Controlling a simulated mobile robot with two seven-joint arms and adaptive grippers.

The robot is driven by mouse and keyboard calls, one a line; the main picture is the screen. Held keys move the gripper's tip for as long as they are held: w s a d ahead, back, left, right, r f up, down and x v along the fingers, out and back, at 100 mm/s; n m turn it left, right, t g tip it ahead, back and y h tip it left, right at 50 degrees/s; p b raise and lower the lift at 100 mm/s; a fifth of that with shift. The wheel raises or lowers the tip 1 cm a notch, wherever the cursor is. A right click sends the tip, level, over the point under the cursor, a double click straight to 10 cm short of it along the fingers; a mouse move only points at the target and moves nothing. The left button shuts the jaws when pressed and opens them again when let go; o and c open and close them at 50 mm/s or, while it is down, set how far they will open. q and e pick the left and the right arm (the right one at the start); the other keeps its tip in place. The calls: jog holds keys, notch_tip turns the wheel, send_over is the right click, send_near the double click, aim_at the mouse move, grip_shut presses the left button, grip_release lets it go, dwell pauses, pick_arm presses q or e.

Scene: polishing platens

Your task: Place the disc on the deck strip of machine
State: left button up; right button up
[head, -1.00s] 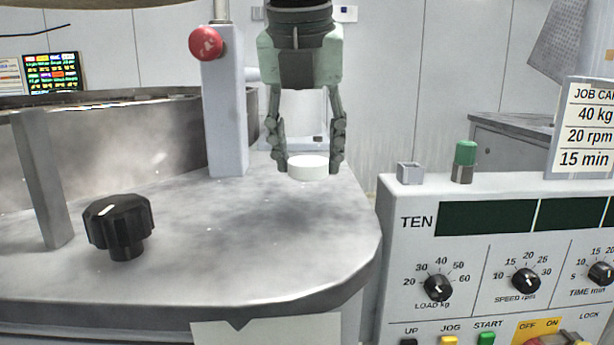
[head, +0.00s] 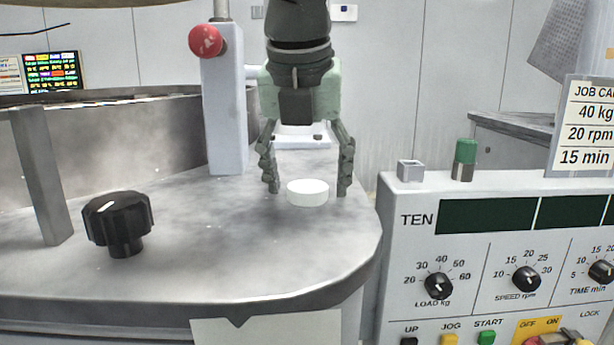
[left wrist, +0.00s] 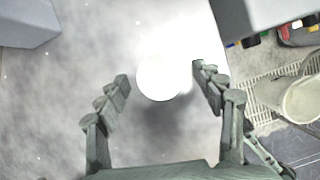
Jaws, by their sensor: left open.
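The white disc (head: 307,192) rests flat on the grey metal deck strip (head: 210,240) of the machine, near its right end. My left gripper (head: 308,190) is open, with one finger on each side of the disc and a gap to each. In the left wrist view the disc (left wrist: 164,77) lies bright and overexposed just beyond and between the open fingertips (left wrist: 162,78). My right gripper is in neither view now.
A black knob (head: 117,222) and a grey post with a red button (head: 206,41) stand on the deck to the left. A control panel (head: 490,255) with dials stands to the right. The deck's front middle is clear.

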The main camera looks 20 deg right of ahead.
pick_arm(q)
jog(key=v, duration=1.2)
dwell(0.5)
